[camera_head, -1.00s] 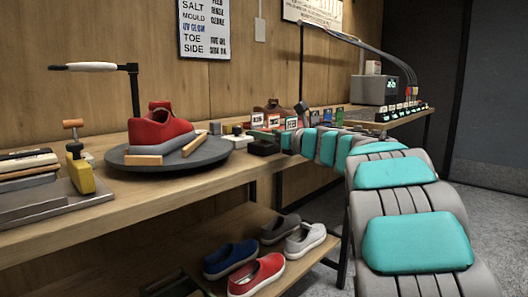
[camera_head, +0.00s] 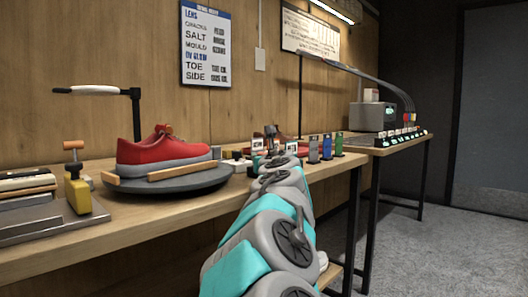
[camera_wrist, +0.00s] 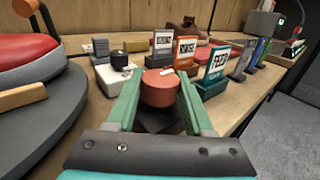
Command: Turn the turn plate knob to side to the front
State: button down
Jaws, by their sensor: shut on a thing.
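The round grey turn plate (camera_head: 165,192) sits on the bench with a red sneaker (camera_head: 160,150) on it, its long side facing my head camera. Wooden strips lie beside the shoe on the plate. The plate and part of the shoe also show at the left of the wrist view (camera_wrist: 48,125). The orange-red round knob (camera_wrist: 160,90) stands on a dark base to the right of the plate. My gripper (camera_wrist: 160,82) has its two green fingers on either side of the knob, shut on it. In the head view my arm hides the knob.
Label holders (camera_wrist: 210,72) and a white block with a black knob (camera_wrist: 112,72) stand close beyond my gripper. A yellow clamp (camera_head: 77,192) stands left of the plate. Bare bench top (camera_head: 120,215) runs along the front edge.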

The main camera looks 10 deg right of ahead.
jog(key=shift+r+m+h+p, duration=0.15)
jog(key=shift+m+h+p, duration=0.35)
jog(key=shift+h+p, duration=0.3)
jog(key=shift+h, duration=0.3)
jog(key=shift+c, duration=1.4)
grip_release()
jog(key=shift+s+a, duration=0.2)
jog(key=shift+s, duration=0.85)
jog(key=shift+s+a, duration=0.15)
jog(key=shift+s, duration=0.9)
jog(key=shift+s+a, duration=0.2)
jog(key=shift+s, duration=1.6)
